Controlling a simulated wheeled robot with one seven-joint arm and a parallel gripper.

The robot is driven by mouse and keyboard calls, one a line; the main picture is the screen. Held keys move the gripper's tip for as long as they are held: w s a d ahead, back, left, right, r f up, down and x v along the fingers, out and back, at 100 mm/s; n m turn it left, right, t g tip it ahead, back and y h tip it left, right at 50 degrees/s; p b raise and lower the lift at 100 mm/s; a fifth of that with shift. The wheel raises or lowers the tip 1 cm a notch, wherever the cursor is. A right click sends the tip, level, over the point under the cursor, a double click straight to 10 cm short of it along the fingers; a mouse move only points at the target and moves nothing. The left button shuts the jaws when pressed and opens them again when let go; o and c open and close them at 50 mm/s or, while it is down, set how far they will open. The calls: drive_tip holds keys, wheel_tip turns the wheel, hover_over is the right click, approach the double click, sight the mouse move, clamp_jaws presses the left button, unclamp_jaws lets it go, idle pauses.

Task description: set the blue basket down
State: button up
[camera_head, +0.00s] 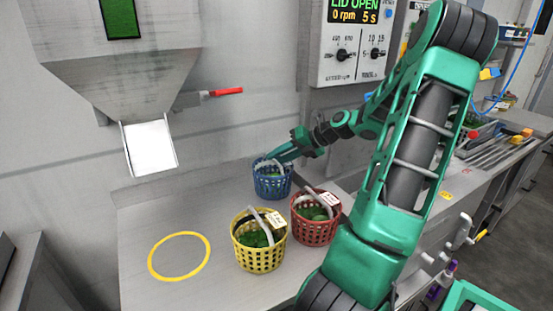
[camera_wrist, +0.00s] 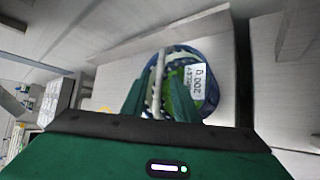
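The blue basket (camera_head: 272,184) with greens inside is upright at the back of the steel counter, near the wall. It looks to be resting on the counter, though its underside is hard to make out. My gripper (camera_head: 268,161) is at its top, around the pale handle. In the wrist view, the blue basket (camera_wrist: 209,88) shows its white label, and the handle runs between the two green fingers of my gripper (camera_wrist: 158,98). The fingers stand apart, with gaps on both sides of the handle.
A red basket (camera_head: 316,231) and a yellow basket (camera_head: 259,256), both holding greens, stand in front of the blue one. A yellow ring (camera_head: 179,234) marks bare counter at left. A metal chute (camera_head: 149,147) hangs above. A control panel (camera_head: 352,50) reads "LID OPEN".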

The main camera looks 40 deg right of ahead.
drive_tip(key=shift+r, duration=0.1)
drive_tip(key=v, duration=1.2)
idle(0.4)
drive_tip(key=shift+w, duration=0.1)
idle(0.5)
